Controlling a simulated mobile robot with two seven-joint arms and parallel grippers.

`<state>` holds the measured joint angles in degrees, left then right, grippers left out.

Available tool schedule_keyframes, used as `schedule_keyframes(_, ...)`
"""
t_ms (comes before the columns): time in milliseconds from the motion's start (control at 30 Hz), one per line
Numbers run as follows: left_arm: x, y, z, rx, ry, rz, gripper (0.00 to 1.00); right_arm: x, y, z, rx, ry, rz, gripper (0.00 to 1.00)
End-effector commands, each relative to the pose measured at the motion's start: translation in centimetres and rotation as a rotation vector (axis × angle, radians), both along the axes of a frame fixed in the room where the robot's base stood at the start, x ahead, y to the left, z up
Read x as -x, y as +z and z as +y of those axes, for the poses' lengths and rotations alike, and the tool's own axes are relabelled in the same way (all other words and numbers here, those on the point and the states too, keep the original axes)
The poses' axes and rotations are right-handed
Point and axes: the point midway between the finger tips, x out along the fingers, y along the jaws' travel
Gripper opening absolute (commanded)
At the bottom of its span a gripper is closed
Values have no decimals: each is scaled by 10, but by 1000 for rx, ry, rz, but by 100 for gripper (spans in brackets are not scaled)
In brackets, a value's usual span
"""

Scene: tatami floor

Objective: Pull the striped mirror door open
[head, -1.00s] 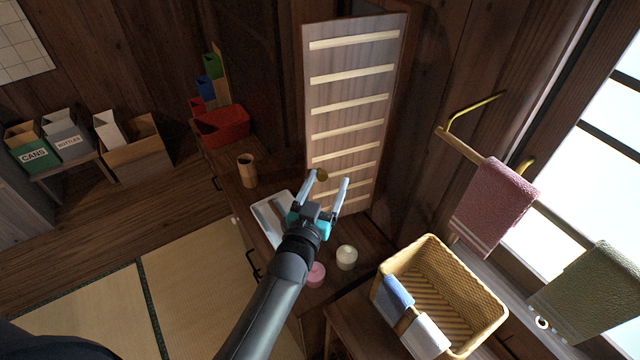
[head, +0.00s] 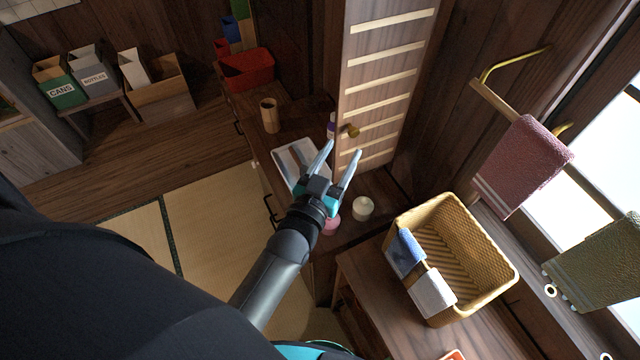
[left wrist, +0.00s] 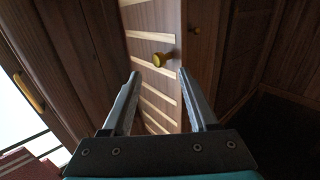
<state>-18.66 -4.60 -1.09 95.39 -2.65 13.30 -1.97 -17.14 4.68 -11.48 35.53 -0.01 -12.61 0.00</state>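The striped door (head: 384,75) stands upright at top centre in the head view, a tall wooden panel with pale horizontal strips. Its round brass knob (head: 350,131) is low on its left side. The door (left wrist: 158,18) and knob (left wrist: 162,59) also show in the left wrist view. My left gripper (head: 342,150) is open and empty, just short of the knob. In the left wrist view the knob appears beyond and between the fingertips (left wrist: 160,75), apart from both. I cannot tell whether the door is ajar. My right gripper is not in view.
Below the door, the counter holds a white tray (head: 288,157), a wooden cup (head: 270,115), a purple bottle (head: 331,127), a white candle (head: 363,208) and a red bin (head: 246,70). A wicker basket (head: 507,268) stands right of my arm. A pink towel (head: 524,165) hangs further right.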

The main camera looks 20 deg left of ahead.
Motion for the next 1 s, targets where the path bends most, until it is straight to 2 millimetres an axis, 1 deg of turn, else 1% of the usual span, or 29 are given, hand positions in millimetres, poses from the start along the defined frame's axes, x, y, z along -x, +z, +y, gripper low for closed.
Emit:
schedule_keyframes(33,10,-1,0,0,0,3,59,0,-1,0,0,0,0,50)
schedule_keyframes(100,23,-2,1,-1,1,4,59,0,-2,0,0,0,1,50)
schedule_keyframes(300,56,-2,3,-1,3,4,59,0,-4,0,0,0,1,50)
schedule_keyframes(500,78,-2,4,-1,4,4,59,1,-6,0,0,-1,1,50)
schedule_keyframes(700,85,-1,4,-1,4,2,59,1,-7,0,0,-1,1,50)
schedule_keyframes(1000,85,-1,4,-1,4,2,59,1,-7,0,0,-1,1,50)
